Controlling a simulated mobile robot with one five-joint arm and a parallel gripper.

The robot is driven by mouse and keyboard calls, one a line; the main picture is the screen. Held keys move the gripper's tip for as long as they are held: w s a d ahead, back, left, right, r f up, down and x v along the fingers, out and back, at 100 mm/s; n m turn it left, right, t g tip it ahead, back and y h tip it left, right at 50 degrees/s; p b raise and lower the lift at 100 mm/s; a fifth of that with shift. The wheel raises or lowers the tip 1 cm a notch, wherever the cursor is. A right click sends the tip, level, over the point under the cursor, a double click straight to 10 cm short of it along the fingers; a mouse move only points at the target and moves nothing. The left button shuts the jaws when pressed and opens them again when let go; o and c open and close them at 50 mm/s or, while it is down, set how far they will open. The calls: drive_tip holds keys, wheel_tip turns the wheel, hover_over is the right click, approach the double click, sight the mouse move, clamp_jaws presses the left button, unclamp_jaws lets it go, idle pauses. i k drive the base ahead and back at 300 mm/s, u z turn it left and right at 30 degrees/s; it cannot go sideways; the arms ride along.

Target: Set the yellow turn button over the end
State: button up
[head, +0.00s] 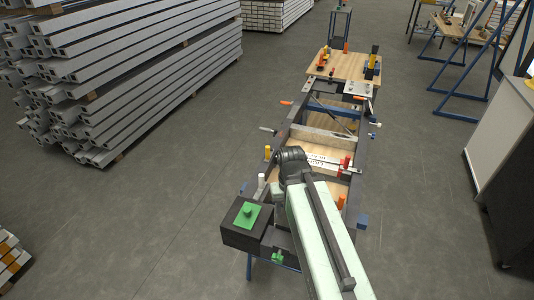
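A small yellow piece (267,150) stands on the left side of the dark frame (284,130), just beyond my arm's dark elbow; it may be the yellow turn button. It is too small to tell which way it is turned or whether it lies over an end. My pale green arm reaches up from the bottom right and covers part of the near frame. My gripper is not visible; the elbow and arm hide what lies behind them.
A black block with a green knob (247,212) sits at the near left corner. A white peg (262,180), red pieces (346,163) and an orange piece (341,201) stand along the frame. A wooden table (343,65) lies beyond. Stacked grey profiles (120,70) fill the left; floor between is clear.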

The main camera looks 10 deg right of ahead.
sight(269, 152)
drive_tip(key=z, duration=0.4)
drive_tip(key=k, duration=1.2)
drive_tip(key=z, duration=0.45)
drive_tip(key=i, duration=0.3)
drive_tip(key=u, duration=1.05)
drive_tip(key=i, duration=1.4)
drive_tip(key=u, duration=1.15)
drive_tip(key=k, duration=0.7)
drive_tip(key=u, duration=0.2)
drive_tip(key=i, duration=0.8)
drive_tip(key=z, duration=0.2)
